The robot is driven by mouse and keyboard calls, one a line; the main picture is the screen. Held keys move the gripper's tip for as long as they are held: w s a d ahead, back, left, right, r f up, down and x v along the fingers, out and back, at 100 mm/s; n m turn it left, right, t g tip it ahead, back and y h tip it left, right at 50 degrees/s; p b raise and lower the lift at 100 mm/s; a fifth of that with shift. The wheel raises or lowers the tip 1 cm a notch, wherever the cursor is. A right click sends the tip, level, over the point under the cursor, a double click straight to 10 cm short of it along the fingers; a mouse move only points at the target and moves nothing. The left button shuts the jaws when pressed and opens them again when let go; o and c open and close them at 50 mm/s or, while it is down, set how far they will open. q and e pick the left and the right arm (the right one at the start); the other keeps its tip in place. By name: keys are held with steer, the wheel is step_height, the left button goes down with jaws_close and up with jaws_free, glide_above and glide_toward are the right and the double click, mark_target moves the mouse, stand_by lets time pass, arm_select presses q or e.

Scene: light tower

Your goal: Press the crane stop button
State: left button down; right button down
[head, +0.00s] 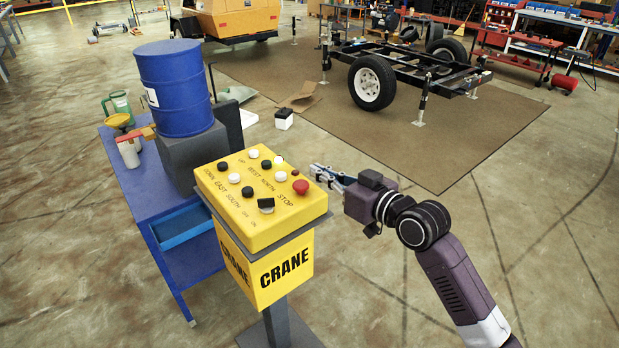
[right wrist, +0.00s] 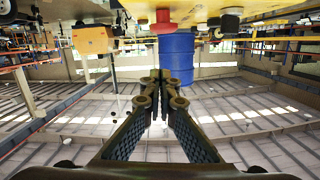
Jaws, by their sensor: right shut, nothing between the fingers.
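The crane stop button (head: 301,187) is a red mushroom knob at the right edge of the yellow crane control box (head: 283,277), near the printed word STOP. My right gripper (head: 318,171) is shut and empty. It comes in from the right, its fingertips just beyond the red button and close to the box's far right edge. In the right wrist view, which looks upside down, the red button (right wrist: 163,22) is above the shut fingertips (right wrist: 160,78), with a visible gap between them. The button does not appear touched. My left gripper is in neither view.
Several black and white buttons (head: 248,192) share the panel with the red one. A blue drum (head: 176,88) stands behind on a blue table (head: 142,188). A trailer frame (head: 410,68) is at the back. The floor right of the box is clear around my arm.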

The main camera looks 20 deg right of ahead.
mark_target(306, 188)
steer(key=x, duration=0.3)
steer(key=shift+w+a+p, duration=0.1)
steer(key=shift+a+p, duration=0.05)
steer(key=shift+p, duration=0.2)
step_height(306, 188, down, 3)
steer(key=shift+a+r, duration=0.1)
steer(key=shift+f, duration=0.6)
steer(key=shift+f+b, duration=0.6)
steer(key=shift+f, duration=0.45)
steer(key=shift+a, duration=0.1)
